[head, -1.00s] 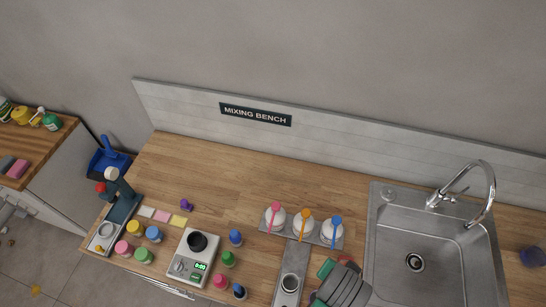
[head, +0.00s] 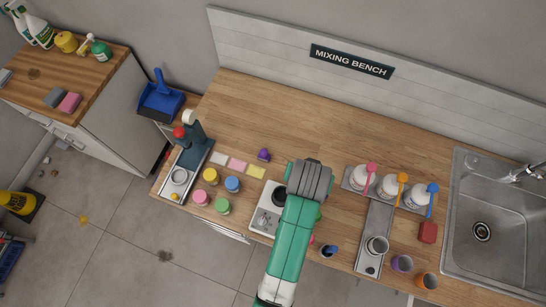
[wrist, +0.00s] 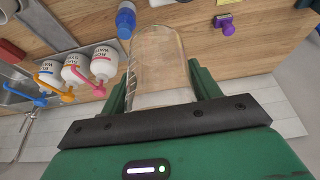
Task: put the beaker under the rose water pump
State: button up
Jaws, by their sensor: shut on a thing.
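The beaker (wrist: 158,50) is clear glass and sits between the green fingers of my gripper (wrist: 158,85) in the wrist view, which are shut on it. Three white pump bottles stand in a row on a grey holder, to the right of my arm: one with a pink pump (head: 371,167), one with orange (head: 402,177) and one with blue (head: 432,187). In the wrist view they are at left; the label on the pink-pump bottle (wrist: 104,64) is only partly legible.
A red block (head: 428,232), small cups and the sink (head: 490,220) are farther right. Several coloured jars and a dark stand (head: 190,150) are at left. The bench's back strip is clear.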

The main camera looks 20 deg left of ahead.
jog(key=b+x, duration=0.2)
jog(key=x, duration=0.4)
jog(key=b+x, duration=0.2)
jog(key=x, duration=0.4)
jog(key=b+x, duration=0.1)
jog(key=x, duration=0.6)
jog(key=shift+s+a+b, duration=0.2)
jog(key=shift+a+b, duration=0.2)
jog(key=shift+f, duration=0.2)
jog(key=o, duration=1)
jog(key=shift+r, duration=0.1)
jog(key=p+v, duration=0.1)
jog(key=v, duration=1.1)
jog(key=shift+a+p, duration=0.15)
jog(key=shift+p, duration=0.15)
